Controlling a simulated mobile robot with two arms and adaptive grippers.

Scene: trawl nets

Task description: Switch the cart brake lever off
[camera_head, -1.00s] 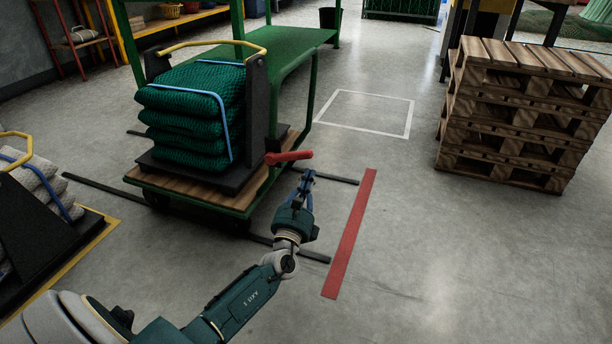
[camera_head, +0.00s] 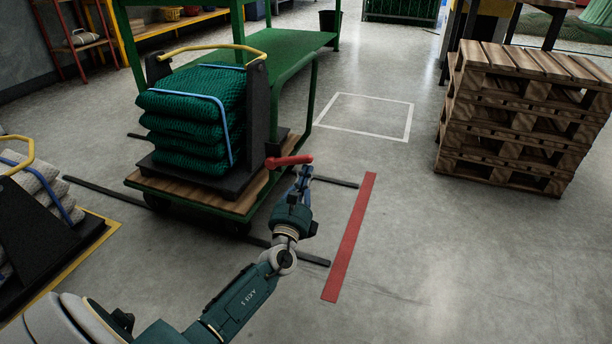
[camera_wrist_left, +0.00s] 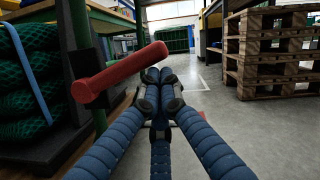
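The cart (camera_head: 235,205) has a wooden deck and a green frame and carries a black cradle with green nets. Its red brake lever (camera_head: 289,161) sticks out to the right from the cart's near right side. In the left wrist view the lever (camera_wrist_left: 118,73) slants up to the right, left of and above the fingertips. My left gripper (camera_head: 304,178) is just below the lever's free end. In its wrist view the blue fingers (camera_wrist_left: 159,76) meet at the tips with nothing seen between them. Whether they touch the lever is unclear. My right gripper is out of view.
A red floor stripe (camera_head: 350,237) lies right of my left gripper. Stacked wooden pallets (camera_head: 520,115) stand at the right. A second loaded cradle (camera_head: 45,235) is at the left. Floor between the stripe and pallets is clear.

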